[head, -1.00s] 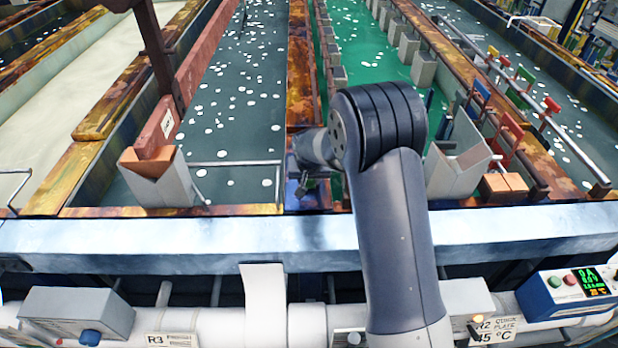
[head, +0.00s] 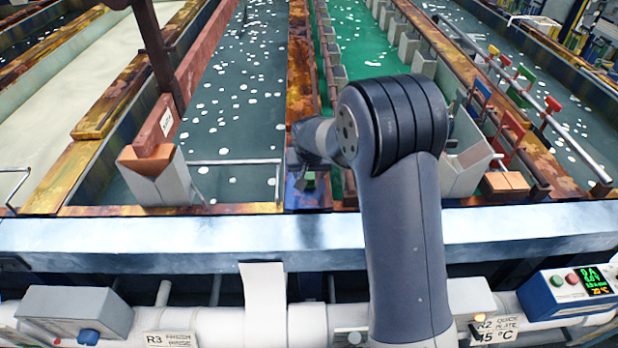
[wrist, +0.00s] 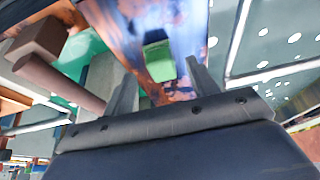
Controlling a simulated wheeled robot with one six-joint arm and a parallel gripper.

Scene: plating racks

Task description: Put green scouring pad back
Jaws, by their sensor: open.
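The green scouring pad (wrist: 160,62) shows in the wrist view as a small green block with a darker far end. It appears to lie on a blue, rust-stained ledge (wrist: 135,22) between two tanks. My gripper (wrist: 160,70) is open, with one finger on each side of the pad in the picture. I see a gap between each finger and the pad, and cannot tell how far below the fingertips it lies. In the head view my own arm hides most of the gripper, and the pad cannot be made out.
In the head view, a dark tank with white floating balls (head: 237,120) lies left of the ledge, and a green bath (head: 375,65) lies right. Grey boxes (head: 160,178) and a thin metal rail (head: 235,162) stand near the front edge. A brown bar (wrist: 58,82) is close left in the wrist view.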

